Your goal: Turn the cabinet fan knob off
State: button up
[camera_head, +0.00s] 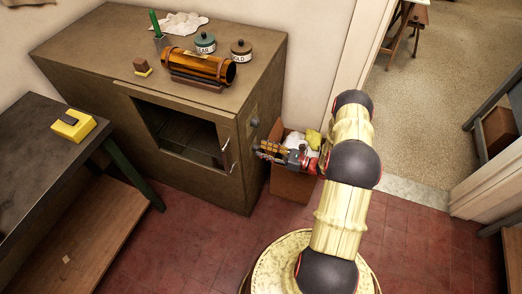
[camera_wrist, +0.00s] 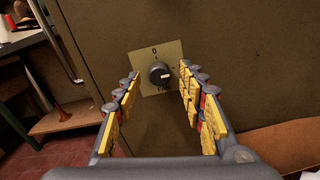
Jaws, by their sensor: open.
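The cabinet (camera_head: 85,48) is a large brown metal box with a dark open window in its front. In the wrist view, the fan knob (camera_wrist: 158,74) is black and round on a pale square plate (camera_wrist: 174,50) on the cabinet side. The plate reads 0 at the top and FAN at the bottom. A pale mark on the knob seems to point right, away from the 0. My gripper (camera_wrist: 160,76) is open, with its yellow-padded fingers to the left and right of the knob. Nothing is held. I cannot tell whether the fingers touch the knob. In the head view my gripper (camera_head: 268,151) is beside the cabinet's right side.
A cardboard box (camera_head: 293,187) with white and yellow contents stands below my gripper. On the cabinet top are an amber cylinder (camera_head: 200,66), two lidded jars (camera_head: 241,51) and a white cloth (camera_head: 180,24). A workbench (camera_head: 35,135) stands left. A doorway opens right.

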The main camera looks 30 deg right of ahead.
jog(key=shift+x, duration=0.8)
jog(key=c, duration=0.3)
jog(key=c, duration=0.7)
grip_shut()
